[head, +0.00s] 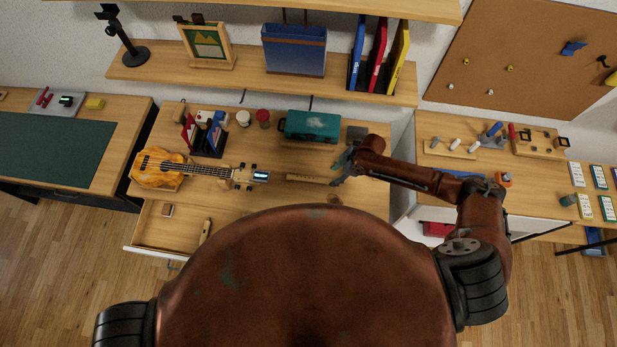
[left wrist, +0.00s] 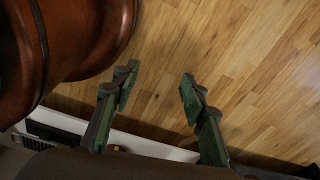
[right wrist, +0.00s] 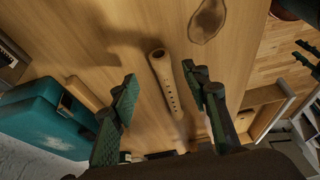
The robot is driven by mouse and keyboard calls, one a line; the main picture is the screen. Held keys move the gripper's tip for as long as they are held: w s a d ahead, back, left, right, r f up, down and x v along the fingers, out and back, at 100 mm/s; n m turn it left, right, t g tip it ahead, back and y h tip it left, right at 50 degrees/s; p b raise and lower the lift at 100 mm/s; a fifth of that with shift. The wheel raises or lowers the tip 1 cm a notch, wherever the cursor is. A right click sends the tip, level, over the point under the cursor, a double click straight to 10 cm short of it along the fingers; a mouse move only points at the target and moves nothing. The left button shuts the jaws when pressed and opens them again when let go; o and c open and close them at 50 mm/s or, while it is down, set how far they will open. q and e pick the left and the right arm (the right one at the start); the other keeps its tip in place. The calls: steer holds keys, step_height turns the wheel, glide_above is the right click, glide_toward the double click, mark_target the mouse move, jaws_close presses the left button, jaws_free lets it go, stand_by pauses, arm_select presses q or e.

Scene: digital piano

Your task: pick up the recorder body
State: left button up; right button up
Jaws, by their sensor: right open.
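The recorder body (head: 306,179) is a pale wooden tube lying on the desk, right of the ukulele. In the right wrist view the recorder body (right wrist: 165,80) shows its open end and a row of finger holes. My right gripper (head: 345,168) is over its right end in the head view. In the right wrist view my right gripper (right wrist: 162,84) is open, with the tube seen between its green fingers; contact cannot be told. My left gripper (left wrist: 157,86) is open and empty above the wooden floor, and hidden in the head view.
A ukulele (head: 200,172) lies left of the recorder. A teal case (head: 310,125) stands behind it and also shows in the right wrist view (right wrist: 45,125). An open drawer (head: 165,232) juts out at the front left. A shelf (head: 240,82) hangs above.

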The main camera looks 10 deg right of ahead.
mark_target(328, 180)
steer(key=shift+p+x, duration=0.35)
steer(key=shift+x, duration=2)
steer(key=shift+a, duration=0.15)
steer(key=c, duration=0.6)
arm_select(q)
steer(key=shift+w+r, duration=0.5)
steer(key=shift+w, duration=0.25)
arm_select(e)
jaws_close()
